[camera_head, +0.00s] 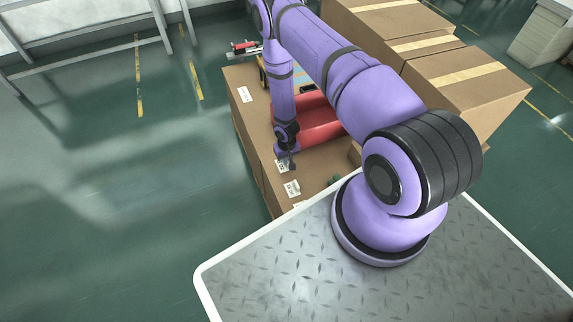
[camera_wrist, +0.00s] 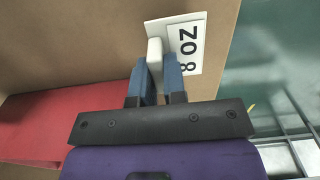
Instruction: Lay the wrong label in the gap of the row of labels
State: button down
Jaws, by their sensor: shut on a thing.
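My gripper (camera_wrist: 157,74) is shut on a narrow white piece (camera_wrist: 155,50), which stands between its blue fingers. A white label (camera_wrist: 188,42) printed "8 OZ" shows just right of the fingers, close to the brown surface. I cannot tell whether the white piece is part of this label. In the head view, my gripper (camera_head: 289,161) is low over the brown cardboard top, at a white label (camera_head: 281,166). A label (camera_head: 247,94) lies apart at the far end.
Large cardboard boxes (camera_head: 465,82) stand at the right. The left edge of the cardboard top is close, with open green floor (camera_head: 130,190) beyond.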

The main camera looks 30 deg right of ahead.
jog(key=shift+f, duration=1.95)
jog(key=shift+f, duration=0.1)
jog(key=c, duration=1.2)
grip_release()
notch_tip(320, 180, up, 12)
jog(key=shift+r, duration=0.1)
jog(key=shift+r, duration=0.1)
